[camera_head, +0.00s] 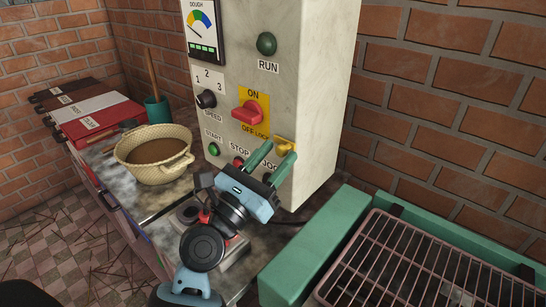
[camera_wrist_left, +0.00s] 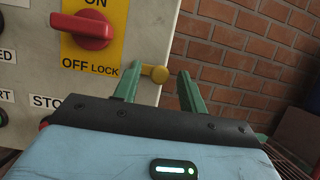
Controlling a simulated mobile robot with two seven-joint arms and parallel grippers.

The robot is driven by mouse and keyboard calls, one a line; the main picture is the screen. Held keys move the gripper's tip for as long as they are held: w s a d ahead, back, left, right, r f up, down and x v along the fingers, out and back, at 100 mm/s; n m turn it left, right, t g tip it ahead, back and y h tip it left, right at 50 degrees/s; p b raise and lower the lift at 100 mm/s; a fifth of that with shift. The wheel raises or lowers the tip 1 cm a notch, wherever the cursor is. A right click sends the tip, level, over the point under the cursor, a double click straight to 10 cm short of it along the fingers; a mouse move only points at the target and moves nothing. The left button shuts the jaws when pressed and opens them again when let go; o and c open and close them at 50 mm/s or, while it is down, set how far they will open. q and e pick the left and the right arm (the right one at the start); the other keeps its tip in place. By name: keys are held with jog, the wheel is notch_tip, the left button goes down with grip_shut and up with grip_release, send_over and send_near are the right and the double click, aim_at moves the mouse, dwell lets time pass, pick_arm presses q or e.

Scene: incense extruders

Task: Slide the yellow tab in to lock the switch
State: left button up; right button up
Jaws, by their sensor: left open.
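The red switch (camera_head: 248,113) sits on a yellow plate on the front of the pale control cabinet. Its handle lies roughly level, between the ON label above and OFF LOCK below. It also shows in the left wrist view (camera_wrist_left: 82,30). The yellow tab (camera_head: 284,143) sticks out right of the OFF LOCK label, with a rounded knob at its right end. My left gripper (camera_head: 280,149) is open in front of the cabinet. In the left wrist view the tab (camera_wrist_left: 157,74) appears between its two green fingers; I cannot tell whether they touch it. My right gripper is not in view.
Above are a green RUN button (camera_head: 267,43) and a dial; a black speed knob (camera_head: 206,99) and green START button (camera_head: 214,149) are left. A basket (camera_head: 154,153) stands on the counter. A green-framed rack (camera_head: 322,243) stands at the lower right.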

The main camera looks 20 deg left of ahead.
pick_arm(q)
grip_shut()
jog(key=shift+w+a+p, duration=0.15)
jog(key=shift+w+a, duration=0.1)
jog(key=shift+a, duration=0.45)
jog(key=shift+w+a+p, duration=0.15)
jog(key=shift+w+a, duration=0.1)
jog(key=shift+a, duration=0.45)
jog(key=shift+c, duration=1.7)
grip_release()
jog(key=o, duration=0.3)
jog(key=shift+a, duration=0.1)
jog(key=shift+o, duration=0.2)
